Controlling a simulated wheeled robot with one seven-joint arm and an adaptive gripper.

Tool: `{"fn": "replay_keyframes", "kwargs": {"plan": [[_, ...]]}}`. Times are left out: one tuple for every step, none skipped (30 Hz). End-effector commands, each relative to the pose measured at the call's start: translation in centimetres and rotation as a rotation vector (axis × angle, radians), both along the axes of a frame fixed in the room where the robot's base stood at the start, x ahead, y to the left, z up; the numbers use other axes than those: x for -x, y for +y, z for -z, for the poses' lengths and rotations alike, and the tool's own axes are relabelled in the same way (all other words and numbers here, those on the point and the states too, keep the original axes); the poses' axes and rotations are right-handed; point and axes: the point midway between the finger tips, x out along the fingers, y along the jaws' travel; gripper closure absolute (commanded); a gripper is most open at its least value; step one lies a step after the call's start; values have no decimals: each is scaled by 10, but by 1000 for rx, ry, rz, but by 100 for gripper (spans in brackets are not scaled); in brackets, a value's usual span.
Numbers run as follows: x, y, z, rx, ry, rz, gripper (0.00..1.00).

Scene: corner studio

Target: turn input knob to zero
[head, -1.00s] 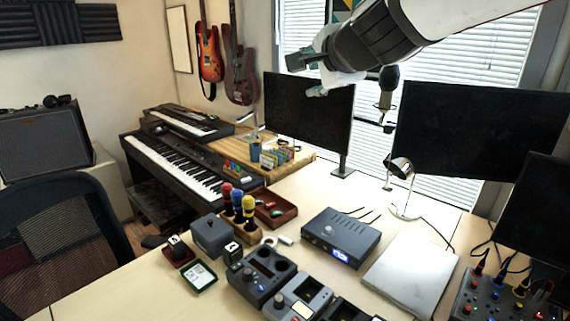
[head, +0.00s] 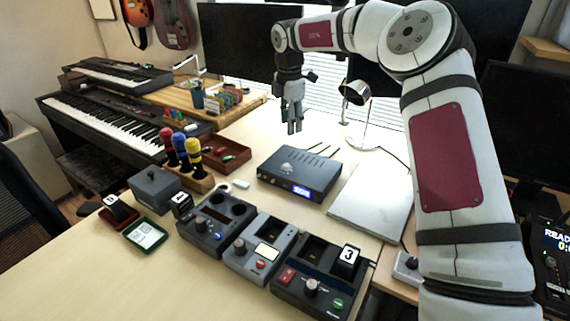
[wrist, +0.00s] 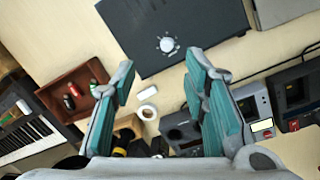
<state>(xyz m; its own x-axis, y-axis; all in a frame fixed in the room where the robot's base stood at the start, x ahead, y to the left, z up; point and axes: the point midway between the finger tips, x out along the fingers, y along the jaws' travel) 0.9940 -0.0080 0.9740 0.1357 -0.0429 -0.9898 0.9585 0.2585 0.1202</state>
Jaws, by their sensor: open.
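A dark box (head: 300,173) with a lit blue display stands on the desk in the head view. A pale round knob (head: 287,167) sits on its top. In the wrist view the knob (wrist: 167,44) shows white marks around it on the box's dark top (wrist: 190,22); I cannot read its setting. My gripper (head: 294,128) points down above and behind the box, clear of it. In the wrist view my gripper (wrist: 160,72) is open and empty, its green-padded fingers apart, with the knob showing beyond and between the tips.
Grey devices with knobs (head: 252,246) line the desk front. Left of the box are a red-brown tray (head: 232,158) and a wooden stand with coloured-top microphones (head: 200,184). A silver laptop (head: 370,203) lies to the right. A lamp (head: 357,95) and monitors stand behind.

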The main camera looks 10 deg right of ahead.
Motion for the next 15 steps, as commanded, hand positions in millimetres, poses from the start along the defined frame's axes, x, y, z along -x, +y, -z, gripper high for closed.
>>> {"fn": "replay_keyframes", "kwargs": {"plan": [[2, 2, 8, -33, 30, 32, 59], [3, 3, 11, -48, 43, 44, 59], [5, 5, 13, -59, 55, 56, 59], [6, 5, 15, -65, 62, 61, 59], [6, 6, 17, -69, 65, 64, 59], [6, 6, 20, -69, 67, 65, 59], [6, 6, 23, -69, 67, 64, 59], [6, 6, 27, -68, 67, 64, 59], [5, 6, 32, -67, 66, 63, 59], [5, 6, 37, -67, 66, 62, 59], [5, 6, 43, -66, 67, 62, 59], [4, 6, 50, -66, 66, 62, 59], [4, 6, 56, -66, 66, 62, 59], [3, 7, 62, -67, 66, 61, 59], [3, 7, 71, -67, 66, 61, 59]]}}
